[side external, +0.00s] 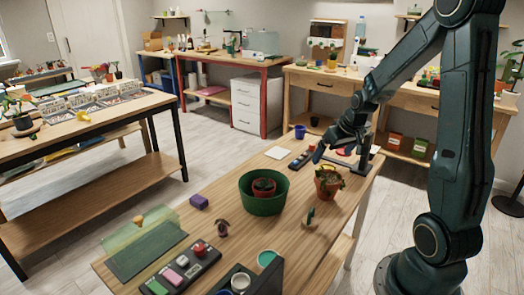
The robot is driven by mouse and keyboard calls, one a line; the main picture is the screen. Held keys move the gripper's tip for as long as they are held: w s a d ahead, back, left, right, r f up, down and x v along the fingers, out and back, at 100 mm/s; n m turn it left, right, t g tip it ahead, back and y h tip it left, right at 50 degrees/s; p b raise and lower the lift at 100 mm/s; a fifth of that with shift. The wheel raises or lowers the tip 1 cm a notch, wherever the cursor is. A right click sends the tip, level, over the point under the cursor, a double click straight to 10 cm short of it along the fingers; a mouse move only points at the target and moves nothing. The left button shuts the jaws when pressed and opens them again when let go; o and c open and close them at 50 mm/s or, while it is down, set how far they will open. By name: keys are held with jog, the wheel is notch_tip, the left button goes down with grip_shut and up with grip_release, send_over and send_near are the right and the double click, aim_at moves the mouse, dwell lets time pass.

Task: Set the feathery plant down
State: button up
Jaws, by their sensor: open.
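My gripper (318,157) is open above the far part of the wooden work table (305,245), pointing down and left. No plant shows between its fingers. A terracotta pot with a green leafy plant (328,181) stands upright on the table just in front of my gripper, apart from it as far as I can tell. A smaller reddish pot with a low plant (263,186) sits inside a wide green bowl (263,201) to the left. The leaves are too small to tell which plant is feathery.
A blue cup (300,131) and a white sheet (278,153) lie near the far edge. A purple block (199,202), a dark tray with colored items (181,268) and a green mat (146,250) occupy the near left.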

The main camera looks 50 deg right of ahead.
jog(key=s+a+r+n+t+y, duration=0.1)
jog(key=s+a+r+n, duration=0.15)
jog(key=a+r, duration=0.55)
jog(key=s+a+r+n, duration=0.2)
jog(key=s+a+r, duration=0.15)
jog(key=a, duration=0.85)
jog(key=s+a+r+n+y, duration=0.1)
jog(key=s+a+r, duration=0.1)
jog(key=s+a, duration=0.3)
jog(key=shift+s+r, duration=0.25)
jog(key=shift+s, duration=0.85)
